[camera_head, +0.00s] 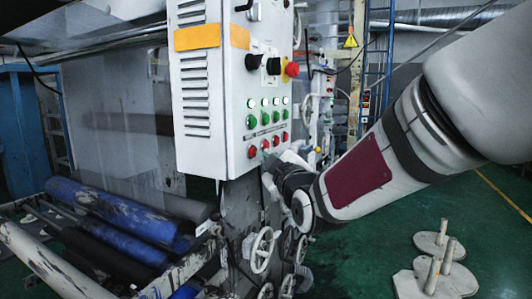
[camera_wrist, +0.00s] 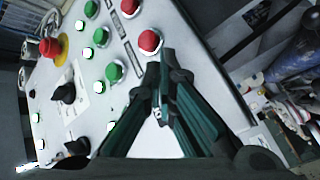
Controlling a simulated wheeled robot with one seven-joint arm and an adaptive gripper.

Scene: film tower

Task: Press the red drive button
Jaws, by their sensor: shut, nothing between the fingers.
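A white control cabinet (camera_head: 231,90) bears a row of red buttons along its lower front. The leftmost red button (camera_head: 252,151) is round and domed. In the wrist view a red button (camera_wrist: 149,41) stands just beyond my fingertips, at the end of its row. Another red button (camera_wrist: 130,7) is above it at the picture's edge. My gripper (camera_wrist: 162,62) is shut and empty, its fingertips close to the nearer red button. Whether they touch it cannot be told. In the head view my gripper (camera_head: 268,165) is just below the button row, partly hidden by its own wrist.
Green buttons (camera_wrist: 114,71), lit white lamps and black knobs (camera_wrist: 72,95) share the panel. A red mushroom knob (camera_head: 291,69) on a yellow base sits higher up. Blue rollers (camera_head: 125,215) and handwheels (camera_head: 262,250) lie below. Green floor is open at right, with posts on bases (camera_head: 437,285).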

